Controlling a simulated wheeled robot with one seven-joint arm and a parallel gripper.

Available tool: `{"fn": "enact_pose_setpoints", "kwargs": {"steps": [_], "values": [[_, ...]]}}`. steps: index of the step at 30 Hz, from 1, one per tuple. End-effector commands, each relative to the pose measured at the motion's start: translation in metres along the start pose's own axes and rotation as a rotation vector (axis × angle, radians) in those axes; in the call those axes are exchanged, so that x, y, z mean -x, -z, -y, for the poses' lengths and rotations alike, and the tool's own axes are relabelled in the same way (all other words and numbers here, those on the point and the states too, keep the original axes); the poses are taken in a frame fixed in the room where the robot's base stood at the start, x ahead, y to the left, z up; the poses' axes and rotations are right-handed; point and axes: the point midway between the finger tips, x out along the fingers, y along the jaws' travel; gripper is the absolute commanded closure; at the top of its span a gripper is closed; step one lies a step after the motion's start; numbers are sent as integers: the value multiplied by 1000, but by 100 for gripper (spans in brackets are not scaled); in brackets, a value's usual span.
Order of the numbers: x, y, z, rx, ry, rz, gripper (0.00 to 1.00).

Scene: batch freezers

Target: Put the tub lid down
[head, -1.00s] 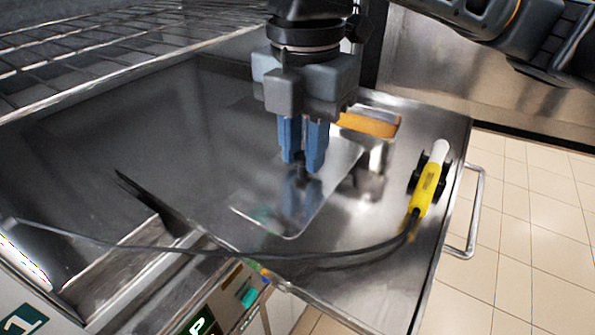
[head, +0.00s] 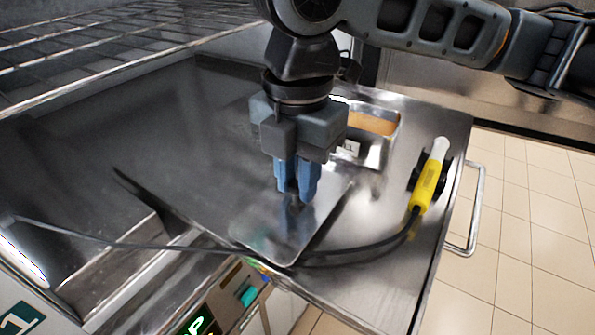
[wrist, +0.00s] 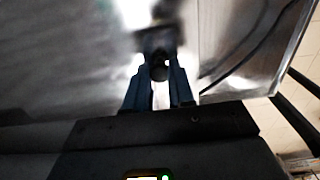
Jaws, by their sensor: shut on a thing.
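The tub lid (head: 272,236) is a flat shiny metal plate with a dark knob. My gripper (head: 296,198) points down with its blue fingers shut on that knob; the wrist view shows the dark knob (wrist: 160,68) between the fingers. The lid is over the steel worktop near its front edge; I cannot tell whether it touches the surface. The open metal tub (head: 374,158), with orange contents and a small white label, stands behind and right of the lid, partly hidden by my gripper.
A yellow handheld device (head: 427,187) with a white tip sits in a black holder on the right. Its black cable (head: 375,245) runs along the front, close to the lid's front corner. A wire rack (head: 110,45) is at upper left. Bare worktop (head: 350,285) lies front right.

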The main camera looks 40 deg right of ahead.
Motion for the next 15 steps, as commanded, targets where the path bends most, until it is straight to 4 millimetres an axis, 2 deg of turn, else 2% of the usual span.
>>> {"fn": "enact_pose_setpoints", "kwargs": {"steps": [8,9,15], "values": [[-5,0,0,0,0,0,100],[-5,0,0,0,0,0,74],[-5,0,0,0,0,0,55]]}}
